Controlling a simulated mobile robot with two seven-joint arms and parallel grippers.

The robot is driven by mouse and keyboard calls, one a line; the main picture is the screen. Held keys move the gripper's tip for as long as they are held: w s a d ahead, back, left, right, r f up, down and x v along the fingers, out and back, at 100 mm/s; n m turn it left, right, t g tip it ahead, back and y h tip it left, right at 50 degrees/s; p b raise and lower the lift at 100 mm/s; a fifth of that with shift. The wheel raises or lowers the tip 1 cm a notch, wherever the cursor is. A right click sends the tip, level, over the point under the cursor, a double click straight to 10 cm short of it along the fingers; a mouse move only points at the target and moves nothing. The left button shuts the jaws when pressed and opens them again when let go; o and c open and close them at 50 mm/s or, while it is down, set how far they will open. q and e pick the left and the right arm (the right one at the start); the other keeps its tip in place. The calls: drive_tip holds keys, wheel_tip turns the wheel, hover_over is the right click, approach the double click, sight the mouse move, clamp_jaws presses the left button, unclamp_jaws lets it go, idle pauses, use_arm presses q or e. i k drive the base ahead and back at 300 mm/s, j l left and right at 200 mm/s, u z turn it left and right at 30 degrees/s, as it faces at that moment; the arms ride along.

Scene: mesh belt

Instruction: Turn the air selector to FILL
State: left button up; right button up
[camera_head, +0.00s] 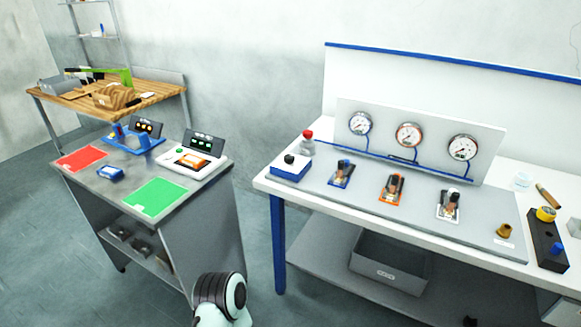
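A blue and white box with a black knob (290,165) sits at the left end of the right-hand bench and looks like the air selector. Its labels and the knob's setting are too small to read. Three lever fixtures stand on the grey plate to its right: a blue one (341,174), an orange one (392,189) and a white one (448,204). Three round gauges (408,134) are on the panel behind them. Neither gripper shows in the head view. A rounded black and mint arm part of mine is at the bottom, well short of the bench.
A red-topped bottle (308,143) stands just behind the box. A brass-coloured fitting (504,231) and a black block with a yellow part (546,240) are at the right. A grey bin (388,268) sits on the lower shelf. A grey cart (120,185) stands left, with floor between.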

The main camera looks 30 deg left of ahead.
sight(289, 159)
drive_tip(key=j+u, duration=0.1)
drive_tip(key=u, duration=0.25)
drive_tip(key=i+u, duration=0.15)
drive_tip(key=u, duration=0.2)
drive_tip(key=j+u, duration=0.1)
drive_tip(key=u, duration=0.25)
drive_tip(key=i+l, duration=0.05)
